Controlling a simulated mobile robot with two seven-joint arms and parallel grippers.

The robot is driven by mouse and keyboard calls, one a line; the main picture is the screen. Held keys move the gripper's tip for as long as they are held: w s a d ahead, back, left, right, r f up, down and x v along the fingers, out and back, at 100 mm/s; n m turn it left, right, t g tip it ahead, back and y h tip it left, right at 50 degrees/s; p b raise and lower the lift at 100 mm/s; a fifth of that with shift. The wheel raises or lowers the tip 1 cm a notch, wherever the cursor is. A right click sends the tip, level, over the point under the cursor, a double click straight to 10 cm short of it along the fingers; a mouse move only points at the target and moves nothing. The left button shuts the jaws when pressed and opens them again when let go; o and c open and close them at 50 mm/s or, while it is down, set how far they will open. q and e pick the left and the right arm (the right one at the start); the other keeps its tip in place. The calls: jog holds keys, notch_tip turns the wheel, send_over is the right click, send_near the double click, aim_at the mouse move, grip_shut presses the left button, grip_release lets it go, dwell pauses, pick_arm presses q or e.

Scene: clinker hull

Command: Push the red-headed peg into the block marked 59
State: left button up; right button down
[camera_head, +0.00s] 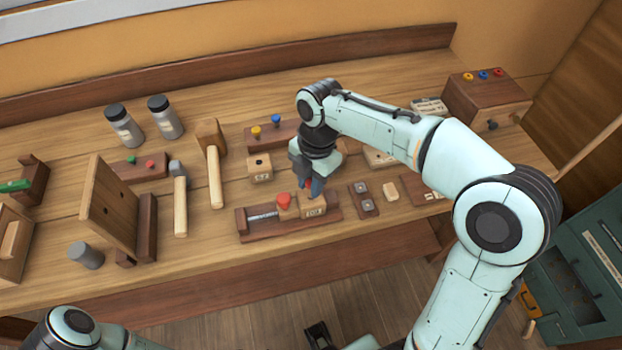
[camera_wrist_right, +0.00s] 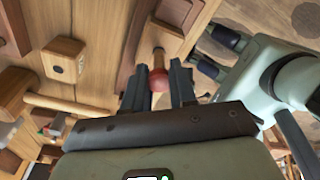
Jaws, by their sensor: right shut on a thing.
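My right gripper (camera_head: 311,188) is shut on the red-headed peg (camera_wrist_right: 158,80). In the right wrist view its red head is between the fingertips (camera_wrist_right: 160,88), with a pale wooden shaft beyond. In the head view only a little red shows between the fingers. The gripper is over the pale block marked 59 (camera_head: 314,206), whose label faces the front; the fingers hide its top. I cannot tell how deep the peg is. The block sits at the right of a dark wooden vise (camera_head: 262,230).
A red knob-like piece (camera_head: 284,199) is on the vise beside the block. Another pale block (camera_head: 260,167) with a hole stands behind. A mallet (camera_head: 214,170) and a hammer (camera_head: 180,200) lie left. A dark rack (camera_head: 272,136) with yellow and blue pegs is at the back.

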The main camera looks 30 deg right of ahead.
pick_arm(q)
jog(key=shift+s+f+b, duration=0.25)
jog(key=shift+f+b, duration=0.3)
pick_arm(e)
jog(key=shift+f, duration=0.95)
jog(key=c, duration=0.8)
grip_release()
jog(key=shift+c, duration=0.2)
pick_arm(q)
jog(key=shift+r, duration=0.1)
pick_arm(e)
jog(key=shift+r, duration=0.15)
notch_tip(320, 180, up, 8)
jog(key=p, duration=0.6)
pick_arm(q)
jog(key=w+r, duration=0.3)
jog(key=r, duration=0.3)
jog(key=shift+w+r, duration=0.25)
jog(key=shift+w, duration=0.05)
